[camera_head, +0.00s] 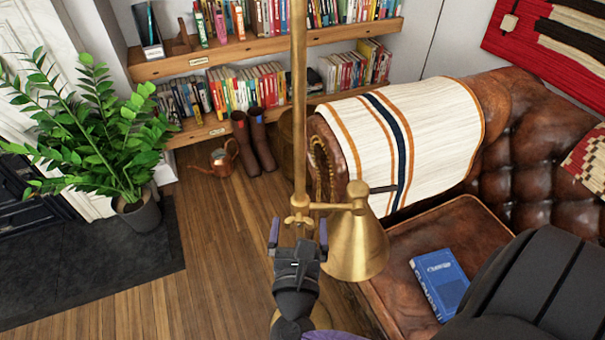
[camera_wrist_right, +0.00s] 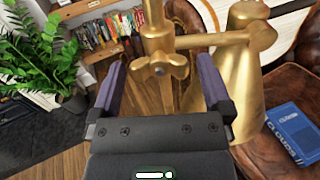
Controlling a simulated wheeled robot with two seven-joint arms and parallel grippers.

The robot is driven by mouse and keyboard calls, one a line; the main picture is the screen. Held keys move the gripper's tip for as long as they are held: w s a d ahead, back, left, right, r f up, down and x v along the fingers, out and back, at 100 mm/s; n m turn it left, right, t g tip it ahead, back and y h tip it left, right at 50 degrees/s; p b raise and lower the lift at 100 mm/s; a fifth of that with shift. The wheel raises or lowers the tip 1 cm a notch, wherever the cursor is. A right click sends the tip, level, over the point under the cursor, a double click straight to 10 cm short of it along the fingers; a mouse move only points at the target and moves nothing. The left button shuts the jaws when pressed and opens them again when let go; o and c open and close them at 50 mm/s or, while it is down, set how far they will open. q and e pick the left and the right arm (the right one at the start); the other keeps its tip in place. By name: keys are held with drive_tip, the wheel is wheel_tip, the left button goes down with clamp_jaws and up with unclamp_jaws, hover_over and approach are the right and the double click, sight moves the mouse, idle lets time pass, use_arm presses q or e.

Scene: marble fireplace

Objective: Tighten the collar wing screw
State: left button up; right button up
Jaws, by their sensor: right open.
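A brass floor lamp pole (camera_head: 299,110) stands upright in front of me. Its collar with the wing screw (camera_head: 299,219) sits on the pole at the side arm joint. The wing screw (camera_wrist_right: 160,68) faces me in the right wrist view, its two wings spread roughly sideways. My right gripper (camera_head: 298,235) is open, its purple-padded fingers to the left and right of the pole below the collar. In the right wrist view the gripper (camera_wrist_right: 158,80) has nothing between its pads, and the screw shows beyond them. My left gripper is not in view.
The brass cone shade (camera_head: 356,245) hangs close to the right of my right gripper. A leather sofa (camera_head: 435,240) with a blue book (camera_head: 440,283) stands at the right. A potted plant (camera_head: 139,212) is at the left. Wood floor (camera_head: 215,255) lies open between.

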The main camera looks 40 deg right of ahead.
drive_tip(key=shift+w, duration=0.1)
drive_tip(key=c, duration=1.1)
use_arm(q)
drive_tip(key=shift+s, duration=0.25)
